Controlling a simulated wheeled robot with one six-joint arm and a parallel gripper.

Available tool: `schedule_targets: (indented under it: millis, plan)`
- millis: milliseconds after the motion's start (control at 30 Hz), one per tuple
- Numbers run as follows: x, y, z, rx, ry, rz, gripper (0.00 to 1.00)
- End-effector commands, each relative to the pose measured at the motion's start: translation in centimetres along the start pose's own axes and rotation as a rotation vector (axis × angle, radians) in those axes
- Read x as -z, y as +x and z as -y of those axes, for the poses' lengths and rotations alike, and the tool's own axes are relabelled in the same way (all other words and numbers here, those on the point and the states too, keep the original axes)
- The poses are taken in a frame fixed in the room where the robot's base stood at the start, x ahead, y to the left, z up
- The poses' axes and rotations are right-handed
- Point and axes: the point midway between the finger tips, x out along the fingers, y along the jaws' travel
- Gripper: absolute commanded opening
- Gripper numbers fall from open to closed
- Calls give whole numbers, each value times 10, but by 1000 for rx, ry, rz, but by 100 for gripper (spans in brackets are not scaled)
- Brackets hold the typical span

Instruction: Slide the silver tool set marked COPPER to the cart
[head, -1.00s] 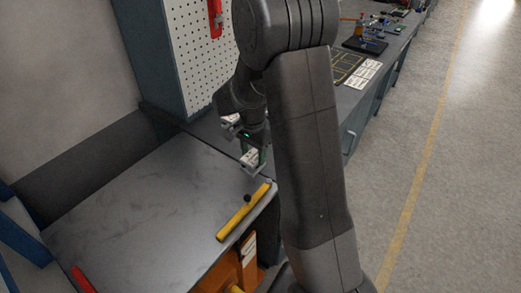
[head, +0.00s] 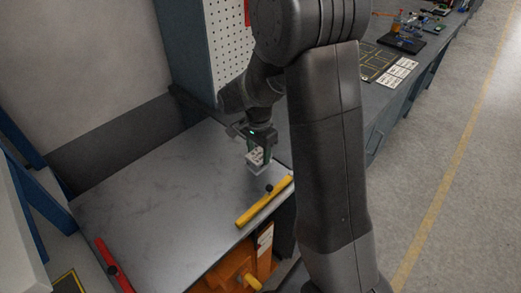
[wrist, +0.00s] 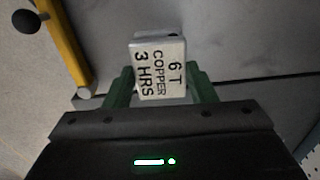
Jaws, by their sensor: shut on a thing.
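The silver tool set (wrist: 159,64) has a white label reading "6 T COPPER 3 HRS" in the wrist view. My gripper (wrist: 160,88) is shut on it, with a green finger on each side. In the head view the tool set (head: 256,160) is between the fingers of my gripper (head: 258,153), at the far right part of a grey metal top (head: 150,205). This top looks like the cart's. I cannot tell whether the tool set touches it. Its lower part is mostly hidden in the wrist view.
A yellow bar with a black knob (head: 264,201) lies along the top's right edge. A red bar (head: 112,263) is at its left edge. An orange unit (head: 245,265) sits below. A workbench (head: 385,95) runs behind right. The top's middle is clear.

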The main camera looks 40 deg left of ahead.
Motion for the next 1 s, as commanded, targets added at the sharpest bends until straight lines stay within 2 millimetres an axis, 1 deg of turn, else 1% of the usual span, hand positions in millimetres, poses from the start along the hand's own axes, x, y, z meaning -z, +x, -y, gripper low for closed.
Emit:
schedule_targets:
  millis: [167,1000]
  plan:
    - [-5,0,2,1,-2,0,28]
    - [-83,0,27,0,-3,0,28]
